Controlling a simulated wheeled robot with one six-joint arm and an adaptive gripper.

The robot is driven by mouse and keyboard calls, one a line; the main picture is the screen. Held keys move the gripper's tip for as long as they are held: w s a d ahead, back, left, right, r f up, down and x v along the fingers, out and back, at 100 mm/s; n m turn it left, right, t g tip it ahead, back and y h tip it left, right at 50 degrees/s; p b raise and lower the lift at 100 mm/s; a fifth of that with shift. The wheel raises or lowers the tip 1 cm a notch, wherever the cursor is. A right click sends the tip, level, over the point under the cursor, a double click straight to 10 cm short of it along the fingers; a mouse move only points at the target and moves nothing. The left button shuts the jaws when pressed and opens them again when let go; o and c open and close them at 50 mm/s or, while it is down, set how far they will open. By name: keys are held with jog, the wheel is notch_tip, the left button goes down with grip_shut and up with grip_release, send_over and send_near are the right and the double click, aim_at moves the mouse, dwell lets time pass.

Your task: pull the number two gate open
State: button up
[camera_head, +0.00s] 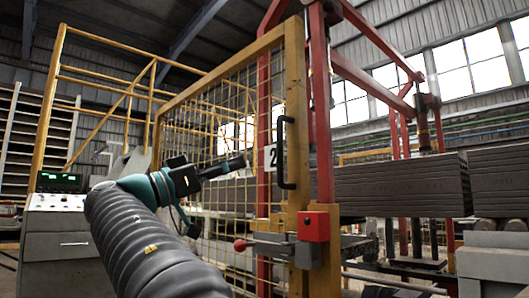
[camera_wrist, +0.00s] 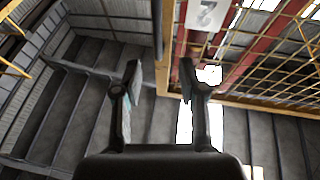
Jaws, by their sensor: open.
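The number two gate (camera_head: 297,110) is a yellow frame with wire mesh, and it appears shut against a red post. A white plate (camera_head: 270,158) with a black 2 hangs on it. A black upright bar handle (camera_head: 281,150) is on the gate's right frame member. My gripper (camera_head: 243,161) points right toward the plate and handle, seemingly short of them. In the wrist view my gripper (camera_wrist: 159,75) has its two fingers apart with nothing between them.
A red box (camera_head: 313,226) and a lever with a red ball knob (camera_head: 240,244) sit low on the gate post. A control desk (camera_head: 62,215) stands at the left. Stacked grey slabs (camera_head: 400,185) lie right of the post. Yellow railings (camera_head: 100,80) rise behind.

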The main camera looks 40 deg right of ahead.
jog(key=shift+m, duration=0.3)
jog(key=p+x, duration=0.1)
jog(key=x, duration=0.8)
jog(key=r+p+x, duration=0.1)
jog(key=x, duration=0.3)
jog(key=shift+s+d+r+p, duration=0.1)
jog(key=shift+s+d+p, duration=0.05)
jog(key=shift+p, duration=0.15)
grip_shut()
